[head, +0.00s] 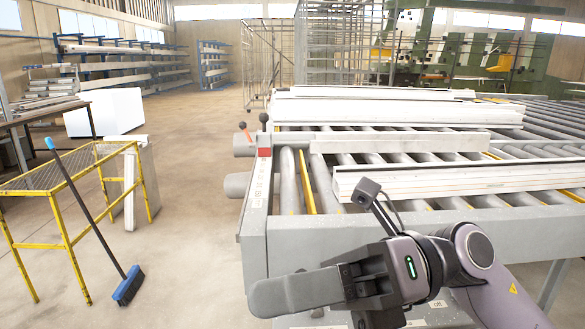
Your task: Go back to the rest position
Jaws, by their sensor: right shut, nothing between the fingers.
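My right gripper (300,291) comes in from the lower right and points left, with its dark grey fingers together and nothing between them. It is in front of the near end of the roller bench (254,240) and hides part of its front panel. A small camera (366,190) stands up from my right wrist. My left gripper is not in the head view.
White profiles (460,179) lie on the rollers, and more profiles (390,110) lie further back. Two small levers (264,119) stand at the bench's left corner. A yellow stand (60,180) with a blue broom (128,285) leaning on it is at left. Floor between is clear.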

